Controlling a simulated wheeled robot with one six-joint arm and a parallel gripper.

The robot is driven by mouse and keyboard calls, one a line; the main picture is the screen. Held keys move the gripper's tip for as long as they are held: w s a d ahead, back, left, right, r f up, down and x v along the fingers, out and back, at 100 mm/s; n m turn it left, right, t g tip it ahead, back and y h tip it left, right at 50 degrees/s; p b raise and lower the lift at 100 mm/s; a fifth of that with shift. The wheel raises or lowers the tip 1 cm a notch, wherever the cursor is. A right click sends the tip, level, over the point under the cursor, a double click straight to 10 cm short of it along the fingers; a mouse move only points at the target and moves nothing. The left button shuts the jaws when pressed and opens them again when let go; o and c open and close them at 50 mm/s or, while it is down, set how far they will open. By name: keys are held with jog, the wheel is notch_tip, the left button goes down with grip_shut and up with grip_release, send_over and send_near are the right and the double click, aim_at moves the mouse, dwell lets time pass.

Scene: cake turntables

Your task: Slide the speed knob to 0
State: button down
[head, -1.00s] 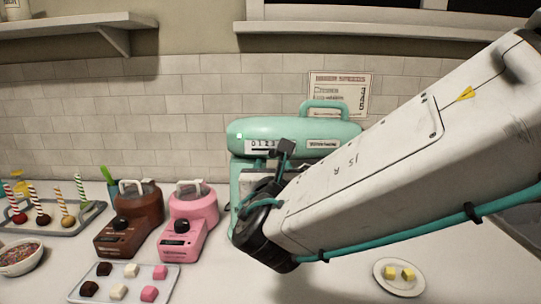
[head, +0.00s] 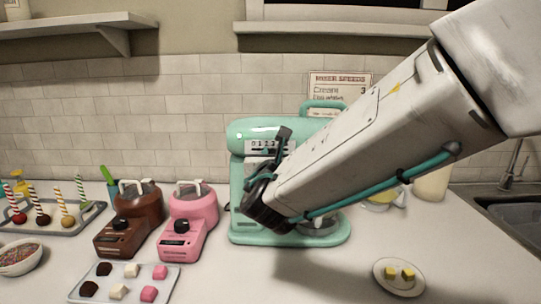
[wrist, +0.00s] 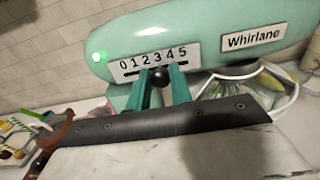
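The mint-green mixer (head: 246,130) stands near the back wall, with a white number scale (wrist: 155,60) running 0 to 5 on its head. The round black speed knob (wrist: 160,76) is below the scale, roughly under 2 to 3. My gripper (wrist: 159,72) is at the knob, one teal finger on each side of it. The gap at the tips looks about as wide as the knob; I cannot tell whether both fingers press on it. In the head view my gripper (head: 284,140) is in front of the scale and hides the knob.
A tray of sweets (head: 125,283) and a plate with yellow cubes (head: 399,278) lie in front. A green light (wrist: 98,57) shows left of the scale. A wall chart (head: 338,88) hangs behind.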

jog(key=a, duration=0.5)
jog(key=shift+a, duration=0.15)
jog(key=c, duration=1.3)
grip_release()
jog(key=shift+a, duration=0.15)
jog(key=shift+o, duration=0.2)
send_near(252, 148)
jog(key=s, duration=0.2)
jog(key=shift+s+a, duration=0.1)
jog(key=shift+s, duration=0.25)
